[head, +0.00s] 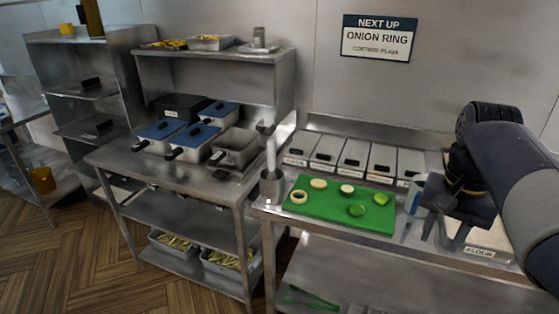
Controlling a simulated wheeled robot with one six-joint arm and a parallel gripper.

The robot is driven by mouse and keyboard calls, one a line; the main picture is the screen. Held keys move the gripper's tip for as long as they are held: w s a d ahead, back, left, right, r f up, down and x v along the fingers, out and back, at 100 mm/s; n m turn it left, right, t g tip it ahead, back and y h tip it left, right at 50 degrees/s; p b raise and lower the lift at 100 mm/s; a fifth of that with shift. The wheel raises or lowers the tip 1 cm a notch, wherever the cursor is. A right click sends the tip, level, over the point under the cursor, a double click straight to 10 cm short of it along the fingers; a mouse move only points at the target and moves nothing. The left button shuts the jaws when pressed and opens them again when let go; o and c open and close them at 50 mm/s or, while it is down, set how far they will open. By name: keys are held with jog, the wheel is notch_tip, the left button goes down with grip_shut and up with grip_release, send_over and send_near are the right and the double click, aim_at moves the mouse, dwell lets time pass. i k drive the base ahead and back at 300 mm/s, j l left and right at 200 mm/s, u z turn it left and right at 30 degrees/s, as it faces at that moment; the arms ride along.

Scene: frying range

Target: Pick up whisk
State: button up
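My gripper (443,238) hangs at the right over the steel counter, in front of the flour container (480,252). Its two fingers point down and stand apart, with nothing visible between them. I cannot make out a whisk for certain. A pale upright handle (271,155) sticks out of a steel cup (271,186) at the counter's left end; what tool it belongs to is hidden. A pale blue and white container (416,194) stands just left of my gripper, partly hidden by it. A thin bluish item (408,230) near it is too small to identify.
A green cutting board (330,216) holds onion slices and green pieces. Several lidded bins (354,160) line the counter's back. Green tongs (310,298) lie on the lower shelf. My arm covers the right side.

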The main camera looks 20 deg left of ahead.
aim_at(271, 143)
jog(key=i+j+u, duration=0.45)
jog(key=i+j, duration=0.85)
jog(key=i, duration=0.1)
